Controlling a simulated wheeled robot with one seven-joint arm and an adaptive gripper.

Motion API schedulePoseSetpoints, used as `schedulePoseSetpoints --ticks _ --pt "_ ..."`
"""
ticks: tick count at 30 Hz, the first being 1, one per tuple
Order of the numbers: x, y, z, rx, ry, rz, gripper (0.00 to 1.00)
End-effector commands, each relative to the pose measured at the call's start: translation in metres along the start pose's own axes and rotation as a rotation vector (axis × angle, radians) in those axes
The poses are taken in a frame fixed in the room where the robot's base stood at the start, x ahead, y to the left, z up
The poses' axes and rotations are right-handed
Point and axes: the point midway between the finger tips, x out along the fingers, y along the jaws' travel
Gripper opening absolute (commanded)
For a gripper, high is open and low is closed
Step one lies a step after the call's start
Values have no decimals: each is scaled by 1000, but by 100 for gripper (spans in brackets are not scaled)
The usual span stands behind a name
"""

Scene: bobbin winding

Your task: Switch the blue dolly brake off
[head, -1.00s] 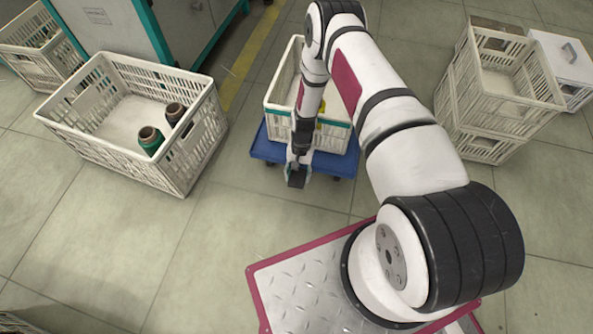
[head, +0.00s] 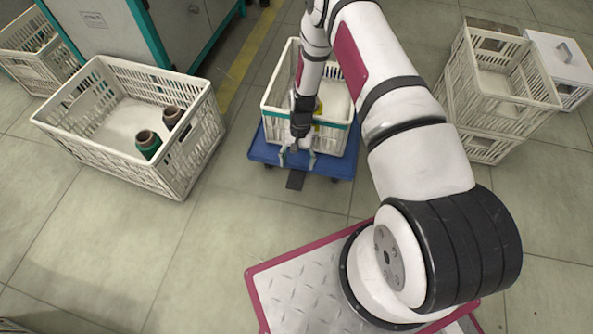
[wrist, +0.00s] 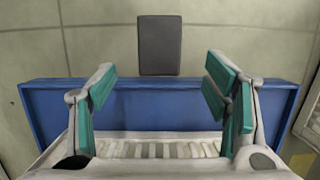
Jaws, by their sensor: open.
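The blue dolly (head: 262,150) stands on the floor below the arm and carries a white crate (head: 335,140) with a green band. A dark grey brake pedal (head: 296,180) sticks out from the dolly's near edge. In the wrist view the pedal (wrist: 160,45) shows as a dark plate just beyond the blue edge (wrist: 45,110). I cannot tell whether it is up or down. My gripper (head: 297,159) is open and empty, its fingers spread over the dolly's edge. In the wrist view the gripper (wrist: 161,90) has the pedal beyond its fingertips, centred between them and apart from them.
A white crate (head: 70,140) with a green bobbin (head: 148,145) and a dark reddish one (head: 172,117) stands to the left. Stacked crates (head: 500,95) and a white box (head: 562,62) stand to the right. The floor in front of the dolly is clear.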

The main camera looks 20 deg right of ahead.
Motion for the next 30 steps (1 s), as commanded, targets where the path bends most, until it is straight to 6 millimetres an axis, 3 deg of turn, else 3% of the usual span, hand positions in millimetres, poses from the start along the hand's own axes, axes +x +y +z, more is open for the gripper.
schedulePoseSetpoints --ticks 3,7,19,23,26,28,30 --pt "-21 0 0 1 1 0 70" --pt "-35 0 0 1 0 0 70" --pt "-42 0 0 1 -1 1 68" --pt "-48 -1 0 -4 2 0 38" --pt "-68 -4 0 -20 11 1 16" --pt "-95 -7 2 -42 22 1 0" --pt "-129 -10 8 -71 34 4 0"
